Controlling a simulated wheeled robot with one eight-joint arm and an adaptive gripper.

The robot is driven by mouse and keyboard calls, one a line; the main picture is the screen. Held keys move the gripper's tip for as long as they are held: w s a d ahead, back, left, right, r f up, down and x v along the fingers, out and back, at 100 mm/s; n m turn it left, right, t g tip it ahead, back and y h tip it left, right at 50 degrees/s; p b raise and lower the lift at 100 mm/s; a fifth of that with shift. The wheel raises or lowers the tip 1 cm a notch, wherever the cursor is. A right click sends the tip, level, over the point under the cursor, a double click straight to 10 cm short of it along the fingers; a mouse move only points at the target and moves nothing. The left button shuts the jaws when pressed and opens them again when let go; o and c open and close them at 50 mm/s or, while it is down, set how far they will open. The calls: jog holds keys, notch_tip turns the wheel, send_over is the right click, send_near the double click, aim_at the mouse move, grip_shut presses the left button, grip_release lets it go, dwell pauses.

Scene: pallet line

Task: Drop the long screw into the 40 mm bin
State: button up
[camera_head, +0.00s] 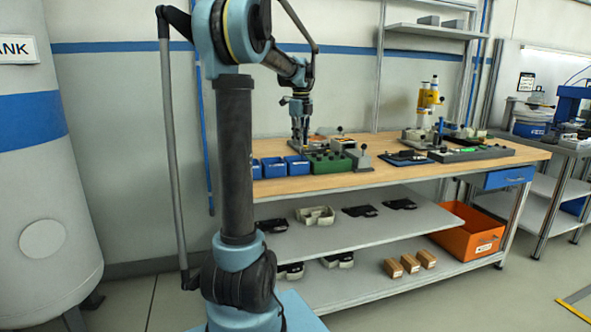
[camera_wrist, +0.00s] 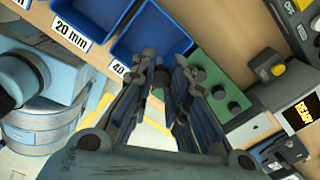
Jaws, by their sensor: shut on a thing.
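My gripper (camera_head: 299,139) is over the workbench, above the back of the small blue bins. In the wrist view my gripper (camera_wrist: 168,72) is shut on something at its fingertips. The fingers hide most of it, so the long screw itself is hard to make out. The 40 mm bin (camera_wrist: 153,32) is blue and lies just beyond the fingertips in the wrist view. Its label is partly covered by a finger, with "40" showing. In the head view the 40 mm bin (camera_head: 297,166) is the rightmost blue bin.
The 20 mm bin (camera_wrist: 92,14) stands left of the 40 mm bin. A green block with black knobs (camera_head: 328,163) stands to the right, close to the fingers in the wrist view. Yellow-and-white equipment (camera_head: 428,100) stands farther right on the wooden bench (camera_head: 385,180). Shelves are below.

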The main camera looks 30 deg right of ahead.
jog(key=shift+f, duration=1.9)
jog(key=o, duration=0.9)
jog(key=shift+r, duration=0.1)
notch_tip(320, 180, up, 12)
jog(key=shift+w+f, duration=0.1)
